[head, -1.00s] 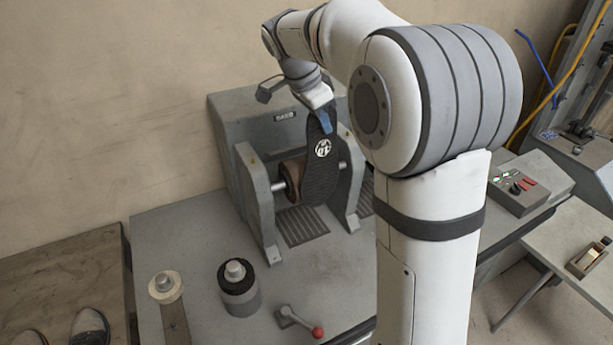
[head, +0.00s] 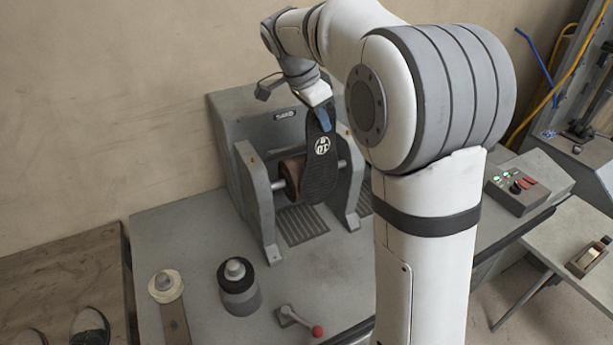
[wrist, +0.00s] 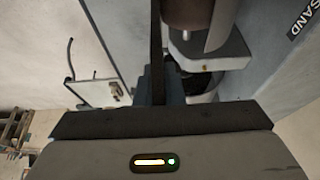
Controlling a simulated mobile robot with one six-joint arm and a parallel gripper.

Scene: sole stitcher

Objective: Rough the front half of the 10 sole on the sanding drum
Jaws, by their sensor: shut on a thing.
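The black 10 sole (head: 320,165) hangs lengthwise from my gripper (head: 325,117), with its round white "10" mark facing the head camera. My gripper is shut on its upper end. In the wrist view the sole (wrist: 156,45) shows edge-on as a thin dark strip above the gripper (wrist: 160,88). The brown sanding drum (head: 291,176) sits on its shaft between two grey uprights, behind and left of the sole. The sole hides the drum's right part. Whether sole and drum touch I cannot tell. The drum also shows at the top of the wrist view (wrist: 186,14).
The grey sander housing (head: 235,125) stands against the wall. A black-topped cylinder (head: 240,292), a pale round piece on a strip (head: 166,286) and a red-knobbed lever (head: 300,320) are on the bench front. A control box (head: 530,185) is at right. Shoes stand at lower left.

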